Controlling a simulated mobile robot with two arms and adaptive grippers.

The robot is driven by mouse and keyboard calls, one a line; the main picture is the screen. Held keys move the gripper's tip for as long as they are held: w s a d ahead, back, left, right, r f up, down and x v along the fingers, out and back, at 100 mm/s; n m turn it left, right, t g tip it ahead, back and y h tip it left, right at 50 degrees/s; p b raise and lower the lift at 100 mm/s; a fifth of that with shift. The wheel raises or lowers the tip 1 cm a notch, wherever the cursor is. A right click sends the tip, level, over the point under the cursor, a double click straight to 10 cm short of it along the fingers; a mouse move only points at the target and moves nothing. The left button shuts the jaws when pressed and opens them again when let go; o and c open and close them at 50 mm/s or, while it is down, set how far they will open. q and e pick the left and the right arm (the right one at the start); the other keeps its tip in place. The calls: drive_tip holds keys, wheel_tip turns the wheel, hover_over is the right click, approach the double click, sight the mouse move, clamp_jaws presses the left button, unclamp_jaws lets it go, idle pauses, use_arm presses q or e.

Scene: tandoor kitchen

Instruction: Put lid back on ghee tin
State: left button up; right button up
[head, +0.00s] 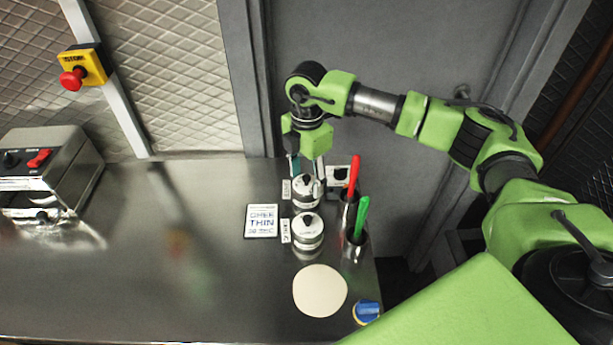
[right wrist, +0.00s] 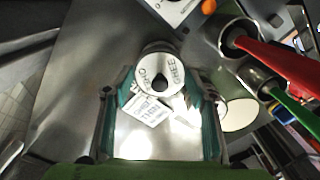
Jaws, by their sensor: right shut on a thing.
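My right gripper (head: 306,171) reaches down over the far tin (head: 306,199) at the right end of the steel counter. In the right wrist view its teal-padded fingers are closed on both sides of a round white lid (right wrist: 149,73) with a black knob and the lettering GHEE. In the head view this lid (head: 301,184) is over the far tin; I cannot tell whether it rests fully on the rim. A second tin (head: 308,240) with a black-knobbed lid stands just in front. My left gripper is not in view.
A GHEE THIN card (head: 261,221) lies left of the tins. Steel holders with a red-handled tool (head: 353,175) and a green-handled tool (head: 361,217) stand close on the right. A cream disc (head: 320,291) and a blue object (head: 367,312) lie in front.

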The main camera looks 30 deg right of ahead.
drive_tip(key=o, duration=0.9)
drive_tip(key=shift+o, duration=0.2)
drive_tip(key=o, duration=0.5)
drive_tip(key=shift+r, duration=0.1)
drive_tip(key=shift+r+p, duration=2.2)
drive_tip(key=shift+r, duration=1.25)
